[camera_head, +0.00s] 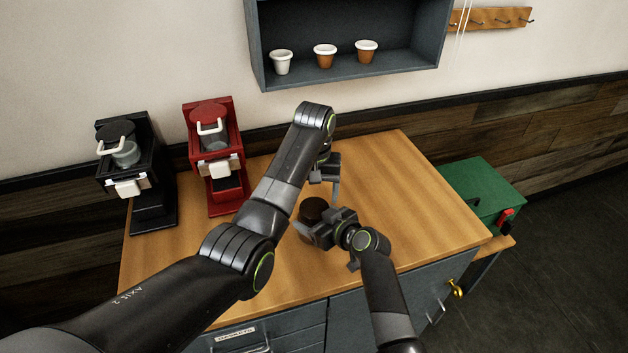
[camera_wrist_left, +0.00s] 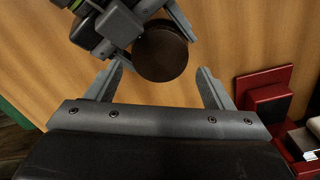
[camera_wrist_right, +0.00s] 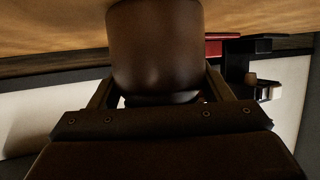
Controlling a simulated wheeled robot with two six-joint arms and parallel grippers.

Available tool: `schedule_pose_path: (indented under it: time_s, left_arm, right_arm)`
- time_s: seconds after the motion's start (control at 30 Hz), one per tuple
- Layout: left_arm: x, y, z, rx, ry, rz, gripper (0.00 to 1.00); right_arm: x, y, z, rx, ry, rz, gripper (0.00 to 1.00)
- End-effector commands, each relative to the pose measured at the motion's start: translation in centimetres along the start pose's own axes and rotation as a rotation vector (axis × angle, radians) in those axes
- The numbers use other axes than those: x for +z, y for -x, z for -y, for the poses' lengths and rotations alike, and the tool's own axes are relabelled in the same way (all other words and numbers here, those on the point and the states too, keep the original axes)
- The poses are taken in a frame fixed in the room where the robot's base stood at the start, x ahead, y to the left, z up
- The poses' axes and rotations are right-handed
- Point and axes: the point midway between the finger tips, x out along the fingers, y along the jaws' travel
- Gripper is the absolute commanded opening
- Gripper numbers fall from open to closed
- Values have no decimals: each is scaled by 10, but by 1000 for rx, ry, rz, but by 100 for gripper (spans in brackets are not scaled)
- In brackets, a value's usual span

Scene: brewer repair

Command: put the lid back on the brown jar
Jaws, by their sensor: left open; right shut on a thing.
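The brown jar (camera_head: 306,234) stands upright over the wooden counter, partly hidden by my right gripper (camera_head: 319,232), which is shut on its side. In the right wrist view, upside down, the jar body (camera_wrist_right: 153,45) fills the space between the fingers. A dark round lid (camera_head: 313,207) shows on top of the jar; the left wrist view shows it as a dark disc (camera_wrist_left: 160,52). I cannot tell whether it is fully seated. My left gripper (camera_wrist_left: 161,70) is open above the jar, its fingertips either side of the disc's near edge and apart from it.
A red brewer (camera_head: 210,150) and a black brewer (camera_head: 135,175) stand at the left. A wall shelf (camera_head: 345,85) holds three cups. A green box (camera_head: 480,190) stands to the right. The counter (camera_head: 410,190) is clear right of the jar.

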Motion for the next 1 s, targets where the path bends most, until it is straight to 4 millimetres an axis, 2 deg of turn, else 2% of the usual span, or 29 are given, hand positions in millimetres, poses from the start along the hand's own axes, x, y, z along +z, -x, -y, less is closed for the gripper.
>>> schedule_pose_path:
  time_s: [0.1,0.27,0.63,0.9,0.93,1.0]
  left_arm:
    - [1,-18,0,-2,0,3,75]
    - [0,-34,0,-1,0,1,75]
    - [0,-39,0,-1,0,-1,75]
    - [0,-38,0,-1,0,-1,41]
    - [0,-38,0,-1,0,-1,68]
    - [0,-38,0,-1,0,-1,77]
  right_arm:
    - [0,0,0,1,1,0,8]
    - [0,0,0,1,1,0,8]
    - [0,0,0,1,1,0,8]
    - [0,0,-1,1,1,0,8]
    - [0,0,-1,1,1,0,8]
    - [0,0,-1,1,1,0,8]
